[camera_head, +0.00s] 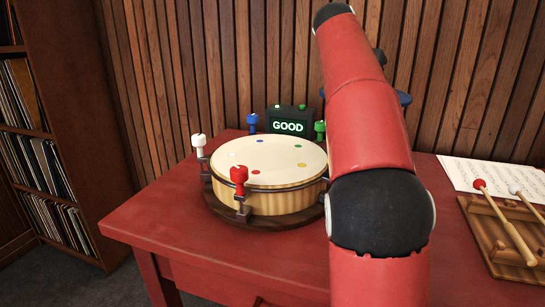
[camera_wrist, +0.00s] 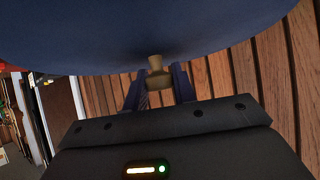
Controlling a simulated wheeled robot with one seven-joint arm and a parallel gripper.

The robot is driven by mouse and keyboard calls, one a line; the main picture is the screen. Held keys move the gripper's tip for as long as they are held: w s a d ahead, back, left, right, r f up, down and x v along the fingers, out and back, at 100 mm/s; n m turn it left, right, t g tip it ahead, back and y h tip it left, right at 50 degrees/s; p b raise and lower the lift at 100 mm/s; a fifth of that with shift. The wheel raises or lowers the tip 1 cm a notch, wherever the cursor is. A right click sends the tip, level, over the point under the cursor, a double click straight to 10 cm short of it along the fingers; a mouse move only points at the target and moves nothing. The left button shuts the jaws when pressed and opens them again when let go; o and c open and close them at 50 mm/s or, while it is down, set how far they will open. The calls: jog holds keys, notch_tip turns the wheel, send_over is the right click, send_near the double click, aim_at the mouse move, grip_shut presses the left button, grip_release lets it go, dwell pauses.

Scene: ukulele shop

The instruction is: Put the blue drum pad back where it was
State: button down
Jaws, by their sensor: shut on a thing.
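The blue drum pad (camera_wrist: 150,35) fills the top of the wrist view, with a brass-coloured knob (camera_wrist: 157,72) sticking down from it. My gripper (camera_wrist: 157,85) is shut on this knob, with one dark blue finger on each side. In the head view, a sliver of the blue drum pad (camera_head: 404,98) shows right of my red arm, in front of the slatted wall and above the table. My gripper is hidden behind the arm there. The pad's other face and the spot below it are hidden.
A drum (camera_head: 270,170) with coloured knobs around its rim stands on the red table (camera_head: 180,235). A black box (camera_head: 290,123) behind it reads GOOD. Sheet music (camera_head: 470,172) and a wooden rack (camera_head: 490,235) with two mallets lie at right. Record shelves (camera_head: 50,150) stand at left.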

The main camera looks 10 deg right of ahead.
jog(key=s+a+r+n+t+y+b, duration=0.1)
jog(key=a+r+n+t+y, duration=0.2)
jog(key=a, duration=0.5)
jog(key=s+a+r+n+y, duration=0.1)
jog(key=a+r+n+y, duration=0.25)
jog(key=a, duration=0.45)
jog(key=s+a+r+n+t+y+b, duration=0.1)
jog(key=a+r+n+t+y, duration=0.15)
jog(key=a+n, duration=0.4)
jog(key=shift+m+g, duration=0.45)
jog(key=shift+m, duration=0.45)
jog(key=f+b, duration=0.3)
jog(key=f, duration=0.2)
jog(key=a+f+b, duration=0.1)
jog(key=f+b, duration=0.2)
jog(key=f, duration=0.2)
jog(key=f+b, duration=0.3)
jog(key=f, duration=0.2)
jog(key=shift+s+a+f, duration=0.15)
jog(key=shift+a+f, duration=0.2)
jog(key=shift+f+b, duration=0.85)
jog(key=shift+f, duration=1.4)
jog(key=shift+f, duration=0.2)
jog(key=c, duration=1.1)
grip_release()
jog(key=shift+c, duration=0.2)
